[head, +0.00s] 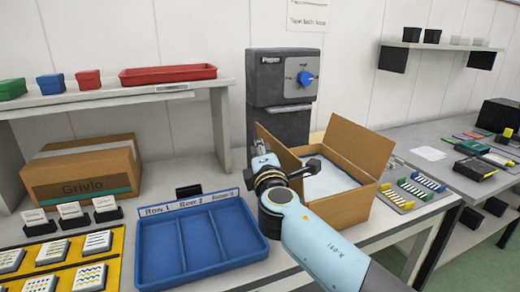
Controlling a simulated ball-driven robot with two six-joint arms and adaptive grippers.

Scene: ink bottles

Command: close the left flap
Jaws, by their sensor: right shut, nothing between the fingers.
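An open cardboard box (345,212) stands on the table right of centre, with white contents (328,181) visible inside. Its left flap (278,148) stands up on the left side, its lower part hidden by my right wrist. A large flap (360,147) stands up at the far right side. My right gripper (312,166) is small and dark here, shut and empty. It points right, over the near left part of the box, close to the left flap; I cannot tell whether they touch. My left gripper is out of view.
A blue tray (203,205) with compartments lies left of my right arm. A closed Grivlo carton (85,172) sits under a shelf (110,97) at left. A dark dispenser (282,85) stands behind the box. Coloured racks (408,190) lie right of the box.

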